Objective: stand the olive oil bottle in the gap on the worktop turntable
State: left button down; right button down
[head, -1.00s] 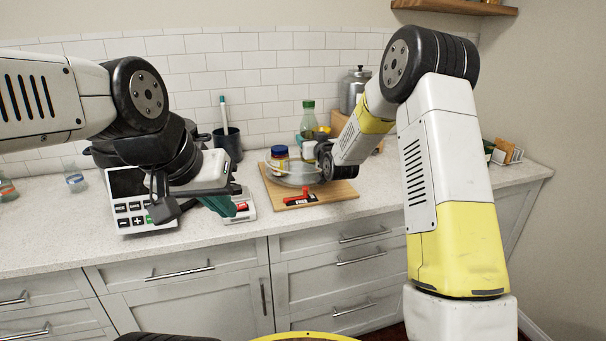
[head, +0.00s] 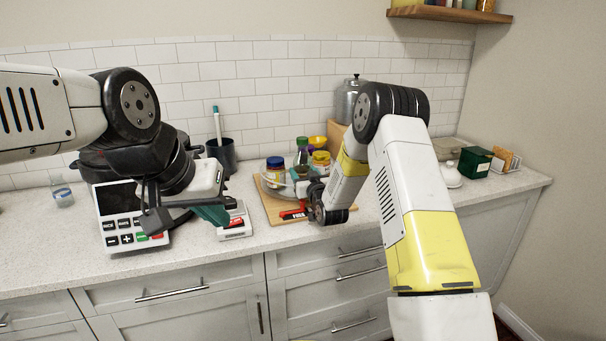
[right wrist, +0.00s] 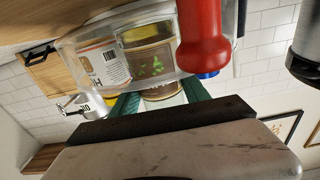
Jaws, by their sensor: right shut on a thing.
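The olive oil bottle (head: 302,151), green with a dark green cap, stands upright at the clear-walled turntable (head: 271,189) on the worktop. My right gripper (head: 303,173) is shut on it from the near right side. In the right wrist view, the green fingers (right wrist: 152,97) are on either side of the bottle, and its olive-pictured label (right wrist: 149,60) shows between jars. Whether its base touches the turntable is hidden. A blue-lidded jar (head: 275,167) and a yellow-lidded jar (head: 320,160) stand there too. My left gripper (head: 213,214) hangs above the worktop at left; its finger gap is unclear.
The turntable sits on a wooden board (head: 273,213), with a red-handled item (head: 293,213) at its front. A metal canister (head: 349,98) stands behind. Worktop at right front is clear.

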dwell(0.3)
jog(key=c, duration=0.6)
grip_release()
jog(key=shift+f, duration=0.15)
jog(key=shift+o, duration=0.2)
jog(key=v, duration=1.1)
jog(key=shift+s+d, duration=0.15)
jog(key=shift+s, duration=0.2)
jog(key=s+d+r+m+g+h, duration=0.1)
jog(key=s+d+r+g, duration=0.25)
jog(key=r, duration=0.25)
jog(key=s+d+r+g+h, duration=0.2)
jog(key=s+d+r, duration=0.15)
jog(key=r, duration=0.25)
jog(key=s+d+r+g, duration=0.1)
jog(key=s+g, duration=0.1)
jog(key=s, duration=0.7)
jog(key=s+d+r+m+g, duration=0.1)
jog(key=s, duration=0.9)
jog(key=s+d+r+m+g, duration=0.1)
jog(key=s+g, duration=0.1)
jog(key=s, duration=0.8)
jog(key=shift+s+d+r+g, duration=0.15)
jog(key=shift+d+r+g, duration=0.1)
jog(key=shift+r+g, duration=0.1)
